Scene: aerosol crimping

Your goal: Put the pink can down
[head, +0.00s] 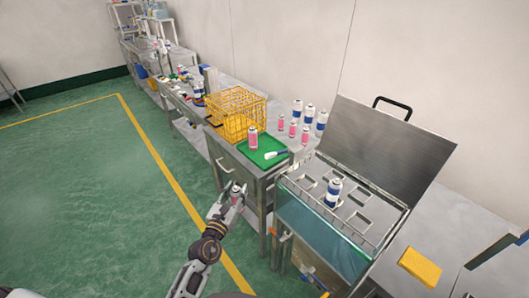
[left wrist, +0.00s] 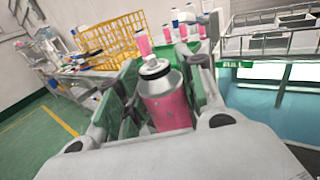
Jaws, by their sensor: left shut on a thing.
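My left gripper (head: 232,193) is shut on a pink can (left wrist: 170,98) with a silver shoulder and a white top. In the head view the held can (head: 236,197) is small and partly covered by the fingers. It is in front of the steel bench, off the bench edge, over the green floor. A second pink can (head: 253,138) stands upright on a green tray (head: 274,158) on the bench. My right gripper does not show in either view.
A yellow wire basket (head: 237,113) stands left of the tray. Several pink and blue-white cans (head: 309,114) stand behind it.

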